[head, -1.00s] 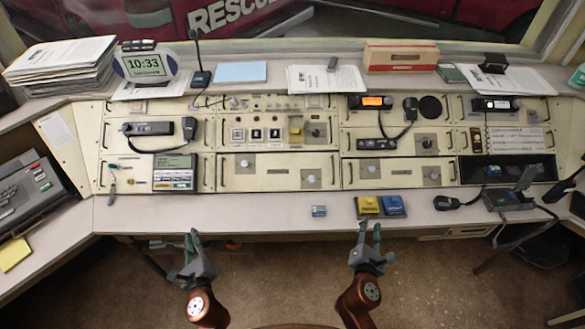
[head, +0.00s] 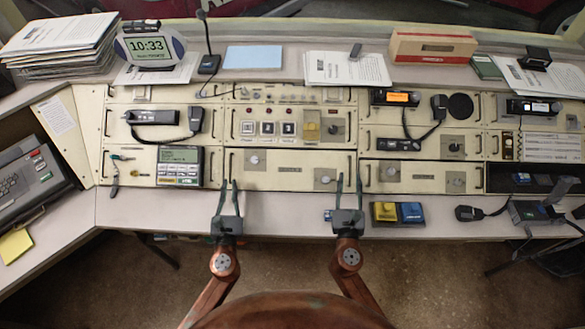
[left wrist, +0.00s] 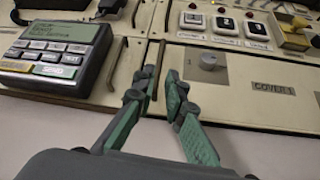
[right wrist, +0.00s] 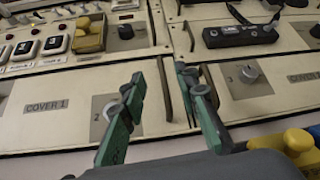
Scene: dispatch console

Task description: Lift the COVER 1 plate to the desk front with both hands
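The COVER 1 plate (head: 290,172) is a cream panel in the console's lower row, seated in the console front, with a knob near each end. In the left wrist view its label (left wrist: 272,89) and left knob (left wrist: 208,62) show. My left gripper (head: 229,183) is open at the plate's left end; a dark upright handle (left wrist: 155,78) shows between its fingertips. My right gripper (head: 349,178) is open at the plate's right end. In the right wrist view the plate's right handle (right wrist: 164,90) stands between the spread fingers. Contact with either handle cannot be told.
The desk front (head: 285,213) below the plate is mostly clear. A yellow box (head: 384,213) and a blue box (head: 411,213) stand right of my right gripper, with a small blue item (head: 328,215) beside it. A keypad unit (head: 180,166) sits left of the plate.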

